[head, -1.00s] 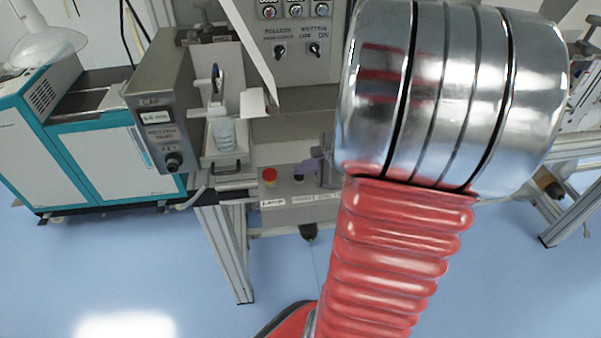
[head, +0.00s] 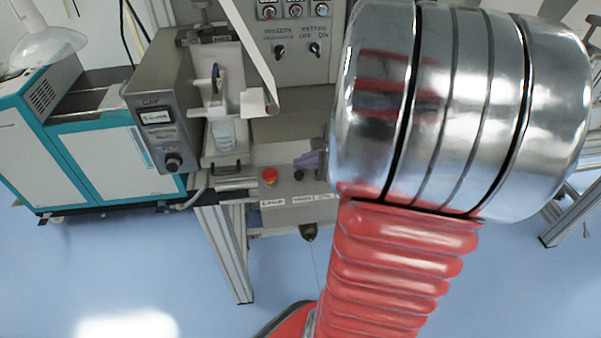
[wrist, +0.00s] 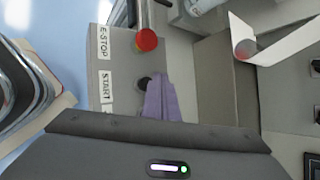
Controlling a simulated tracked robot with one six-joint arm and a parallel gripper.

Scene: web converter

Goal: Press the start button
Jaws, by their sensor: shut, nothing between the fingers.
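The start button (wrist: 143,83) is a small dark round button beside the START label, on a grey panel. It also shows as a dark knob in the head view (head: 298,174). My gripper's purple fingers (wrist: 161,99) are shut and empty. In the wrist view they reach up from behind the dark wrist housing and overlap the button's right edge. In the head view the fingertips (head: 308,160) appear just above and right of the button. I cannot tell whether they touch it. My arm hides the rest of the gripper in the head view.
A red E-stop button (head: 270,176) sits left of the start button on the same grey panel (head: 292,214). A white web strip (head: 250,45) hangs above. A grey control box (head: 160,110) stands to the left. Blue floor lies open in front.

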